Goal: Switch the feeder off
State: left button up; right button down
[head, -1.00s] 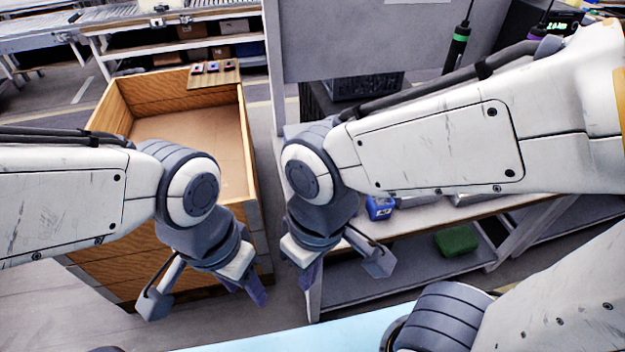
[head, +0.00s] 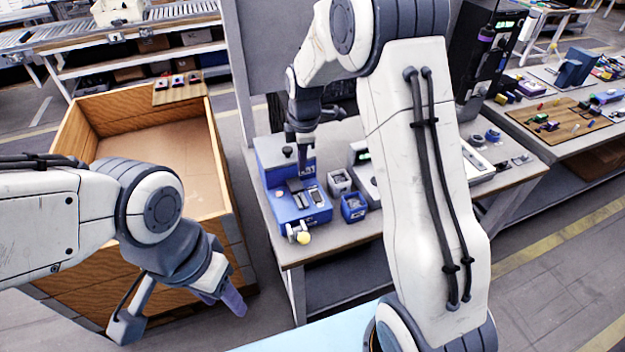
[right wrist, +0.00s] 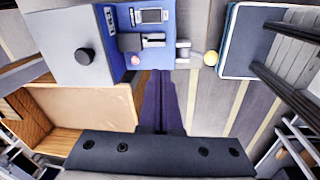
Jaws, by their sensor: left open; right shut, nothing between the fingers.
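The feeder is a blue machine (head: 272,160) on the left end of the workbench. In the right wrist view the feeder (right wrist: 115,60) has a grey top with a black knob (right wrist: 84,56), a small reddish round spot (right wrist: 135,60), and a grey arm ending in a yellow ball (right wrist: 210,58). No switch position can be read. My right gripper (head: 303,166) is shut and empty, pointing down over the feeder; contact cannot be told. Its closed fingers show in the right wrist view (right wrist: 161,78). My left gripper (head: 180,311) is open and empty in front of the wooden crate, away from the feeder.
A grey bin (head: 339,182) and a blue bin (head: 353,207) stand right of the feeder. A wooden crate (head: 222,185) stands left of the workbench (head: 335,250). A grey panel (head: 265,50) rises behind the feeder. My right arm hides part of the bench.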

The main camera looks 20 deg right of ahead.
jog(key=n, duration=0.2)
send_over(315, 193)
jog(key=s, duration=0.2)
notch_tip(315, 193, down, 3)
jog(key=f+p, duration=0.1)
jog(key=f, duration=0.3)
jog(key=w+f+p, duration=0.1)
jog(key=f+p, duration=0.1)
jog(key=f, duration=0.3)
jog(key=f+p, duration=0.2)
jog(key=f, duration=0.2)
jog(key=shift+w+f, duration=0.15)
jog(key=shift+w, duration=0.15)
jog(key=shift+f+p, duration=0.25)
jog(key=shift+p, duration=0.05)
